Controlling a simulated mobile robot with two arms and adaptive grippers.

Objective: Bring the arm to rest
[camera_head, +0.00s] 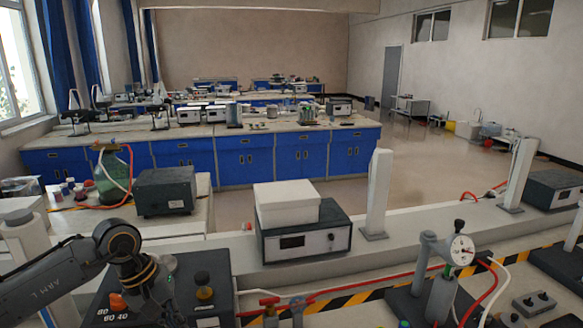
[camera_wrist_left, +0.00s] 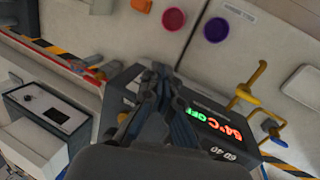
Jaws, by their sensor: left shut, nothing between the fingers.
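My left arm (camera_head: 122,250) comes in from the left in the head view, bent down over the near bench beside a black heating device (camera_head: 215,275). Its fingers cannot be made out in the head view. In the left wrist view my left gripper (camera_wrist_left: 161,72) is shut and empty, its dark fingers together. Behind the fingers is the black device with a lit display (camera_wrist_left: 207,122) reading about 54°C and OFF. I cannot tell whether the fingertips touch it. My right arm and gripper are not in view.
A dark instrument (camera_head: 307,241) with a white box (camera_head: 287,203) on it stands right of the arm. A gauge stand (camera_head: 440,265) is further right. Yellow valves (camera_wrist_left: 246,94) are near the gripper. A red tube (camera_head: 340,288) runs along the bench.

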